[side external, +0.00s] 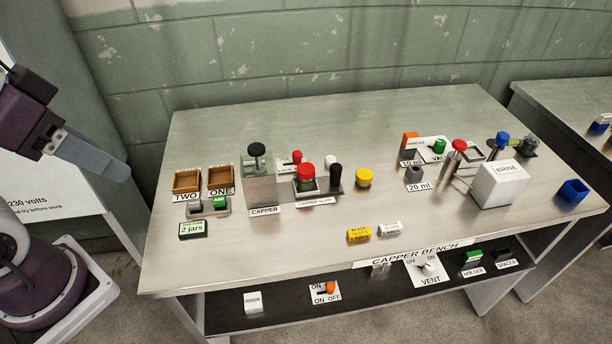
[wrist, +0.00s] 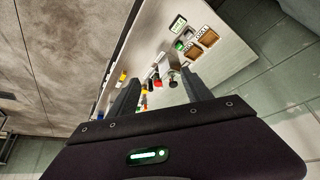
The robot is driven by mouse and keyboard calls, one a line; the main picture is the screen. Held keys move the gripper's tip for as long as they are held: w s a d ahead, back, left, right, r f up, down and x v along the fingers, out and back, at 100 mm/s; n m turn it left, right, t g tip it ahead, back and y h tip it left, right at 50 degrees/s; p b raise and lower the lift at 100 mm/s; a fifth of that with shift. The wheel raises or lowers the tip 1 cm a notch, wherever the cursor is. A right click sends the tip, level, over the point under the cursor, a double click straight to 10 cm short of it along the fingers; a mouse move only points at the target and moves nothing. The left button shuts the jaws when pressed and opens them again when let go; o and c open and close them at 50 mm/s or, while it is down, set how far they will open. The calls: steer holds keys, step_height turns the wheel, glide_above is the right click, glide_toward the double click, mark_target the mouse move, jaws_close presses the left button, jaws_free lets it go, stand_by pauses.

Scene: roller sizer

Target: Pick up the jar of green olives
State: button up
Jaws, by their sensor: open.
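No jar that I can clearly tell as green olives shows. A small dark greenish item (side external: 529,148) stands at the back right of the bench, partly behind a blue-topped part; it is too small to identify. A yellow-topped round item (side external: 364,178) stands mid-bench, right of the capper station; its contents cannot be told. My gripper (side external: 124,171) is in the air left of the bench, well apart from everything on it. In the wrist view my gripper (wrist: 162,78) has its two fingers spread and nothing between them.
The metal bench (side external: 260,325) has two wooden bins (side external: 187,181) at left, a capper (side external: 261,185), and a white brine box (side external: 499,184) at right. A blue open container (side external: 573,191) sits at the right edge.

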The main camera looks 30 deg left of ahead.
steer(key=shift+o, duration=0.7)
steer(key=shift+r, duration=0.1)
